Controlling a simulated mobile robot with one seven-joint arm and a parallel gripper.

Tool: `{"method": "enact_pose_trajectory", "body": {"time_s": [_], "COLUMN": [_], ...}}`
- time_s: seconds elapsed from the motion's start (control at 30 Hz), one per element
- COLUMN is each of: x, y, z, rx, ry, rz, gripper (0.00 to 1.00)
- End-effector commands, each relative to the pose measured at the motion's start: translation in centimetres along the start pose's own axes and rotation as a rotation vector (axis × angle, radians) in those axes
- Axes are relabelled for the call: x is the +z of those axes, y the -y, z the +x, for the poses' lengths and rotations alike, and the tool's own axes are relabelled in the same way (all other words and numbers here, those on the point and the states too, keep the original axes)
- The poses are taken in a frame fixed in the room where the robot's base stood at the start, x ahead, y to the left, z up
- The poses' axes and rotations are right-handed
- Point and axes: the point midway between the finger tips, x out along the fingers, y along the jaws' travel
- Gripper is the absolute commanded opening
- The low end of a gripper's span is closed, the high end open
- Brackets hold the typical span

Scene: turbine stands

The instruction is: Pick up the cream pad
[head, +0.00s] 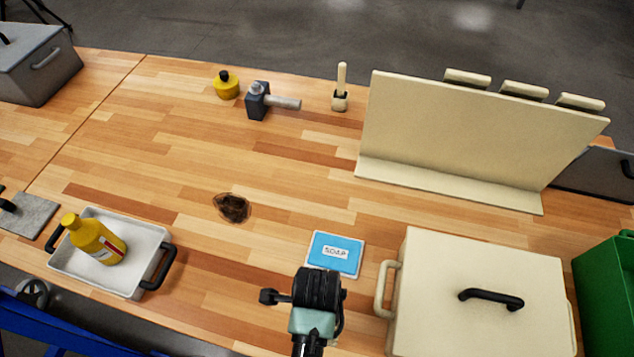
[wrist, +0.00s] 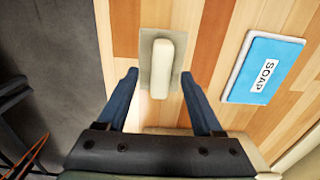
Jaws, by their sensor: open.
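The cream pad (wrist: 147,71) is a small flat plate with a raised, rounded cream grip bar on top. In the wrist view it lies on the wooden worktop near the table edge. My gripper (wrist: 159,77) is open, with one blue finger on each side of the grip bar and visible space between. I cannot tell how far above the pad the fingertips are. In the head view my arm (head: 318,290) stands over this spot, and the pad and the fingertips are hidden.
A blue soap packet (head: 323,258) lies close by; it also shows in the wrist view (wrist: 247,82). A cream lidded box (head: 440,270) stands to the right. A white tray (head: 75,263) with a yellow bottle (head: 100,243) is at left. A dark stain (head: 232,207) marks the clear middle.

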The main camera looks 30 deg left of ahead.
Motion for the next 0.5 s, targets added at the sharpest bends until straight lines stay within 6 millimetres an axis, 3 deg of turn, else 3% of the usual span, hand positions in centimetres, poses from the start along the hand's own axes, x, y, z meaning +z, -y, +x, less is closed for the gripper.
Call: {"method": "enact_pose_trajectory", "body": {"time_s": [0.2, 0.5], "x": [0.0, 0.0], "y": [-0.1, 0.0], "z": [2.5, 3.0], "rx": [0.002, -0.001], "ry": [0.0, 0.0], "rz": [-0.001, 0.0], "gripper": [0.68, 0.68]}}
